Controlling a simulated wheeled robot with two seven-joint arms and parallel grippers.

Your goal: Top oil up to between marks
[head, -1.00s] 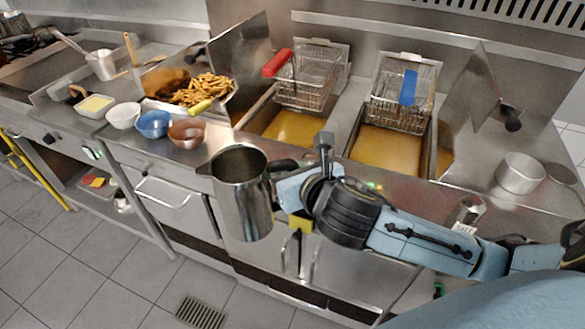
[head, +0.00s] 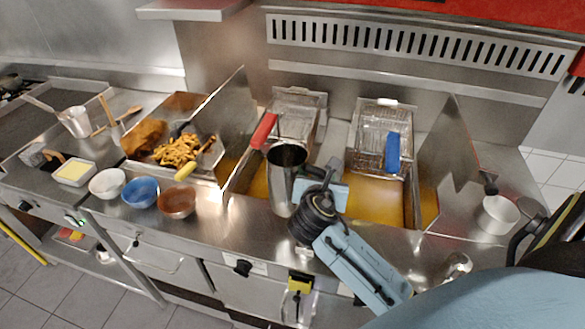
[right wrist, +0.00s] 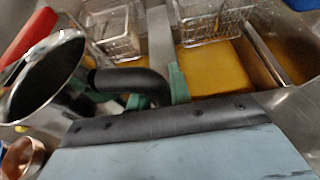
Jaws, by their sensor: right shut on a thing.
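A tall steel jug (head: 283,182) is in my right gripper (head: 313,174), which is shut on its black handle. The handle also shows in the right wrist view (right wrist: 128,78). The jug looks roughly upright, in front of the left fryer vat; I cannot see what is inside it. The left vat's yellow oil (head: 258,187) is partly hidden behind the jug. The right vat's oil (head: 378,200) lies right of the gripper, and also shows in the right wrist view (right wrist: 215,66). I cannot make out level marks. My left gripper is out of view.
A red-handled basket (head: 296,116) and a blue-handled basket (head: 382,140) hang behind the vats. Upright steel panels (head: 450,160) flank the fryer. A tray of fries (head: 180,150) and several bowls (head: 141,191) stand left; a steel pot (head: 497,214) stands right.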

